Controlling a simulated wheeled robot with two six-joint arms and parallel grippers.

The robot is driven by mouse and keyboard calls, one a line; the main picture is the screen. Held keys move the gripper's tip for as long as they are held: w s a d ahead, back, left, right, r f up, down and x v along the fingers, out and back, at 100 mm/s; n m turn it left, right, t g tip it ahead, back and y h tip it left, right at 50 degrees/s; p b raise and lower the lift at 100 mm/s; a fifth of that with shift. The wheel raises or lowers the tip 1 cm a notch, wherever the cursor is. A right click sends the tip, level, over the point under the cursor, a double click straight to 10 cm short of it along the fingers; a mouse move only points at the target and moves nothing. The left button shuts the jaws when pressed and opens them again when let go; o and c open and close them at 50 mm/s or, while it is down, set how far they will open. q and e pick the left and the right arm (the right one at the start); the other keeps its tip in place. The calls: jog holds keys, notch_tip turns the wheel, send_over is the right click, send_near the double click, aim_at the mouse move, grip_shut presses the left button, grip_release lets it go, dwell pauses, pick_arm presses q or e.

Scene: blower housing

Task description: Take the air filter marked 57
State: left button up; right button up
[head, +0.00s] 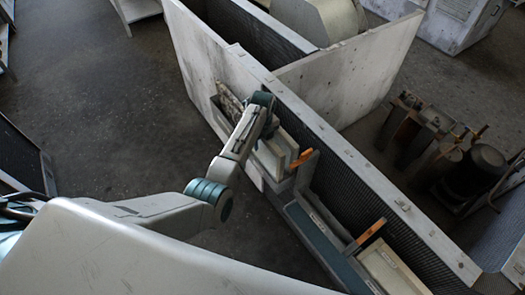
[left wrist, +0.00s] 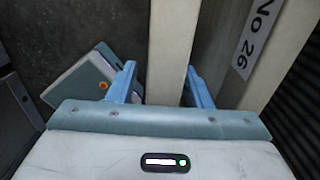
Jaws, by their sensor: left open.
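My left gripper (left wrist: 160,88) is open, with its two blue fingers on either side of a pale upright panel edge (left wrist: 168,40) in the left wrist view. I cannot tell whether the fingers touch it. A neighbouring pale panel on the right bears a label reading "No 26" (left wrist: 254,38). No mark 57 is legible in either view. In the head view my left arm reaches to the housing's long side, where pale filter-like panels (head: 268,160) stand beside the wrist; the fingertips are hard to make out there. My right gripper is not in view.
The grey blower housing (head: 345,75) has a long wall with dark mesh. Orange bars (head: 370,231) stand along its slots, near a pale framed panel (head: 392,268). A dark motor-like drum (head: 478,168) is at the right. The floor (head: 100,110) at the left is mostly clear.

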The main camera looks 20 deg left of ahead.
pick_arm(q)
grip_shut()
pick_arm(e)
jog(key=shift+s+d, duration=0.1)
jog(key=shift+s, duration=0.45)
pick_arm(q)
jog(key=shift+r, duration=0.1)
notch_tip(320, 180, up, 10)
jog(key=shift+f+b, duration=0.1)
jog(key=shift+b, duration=1)
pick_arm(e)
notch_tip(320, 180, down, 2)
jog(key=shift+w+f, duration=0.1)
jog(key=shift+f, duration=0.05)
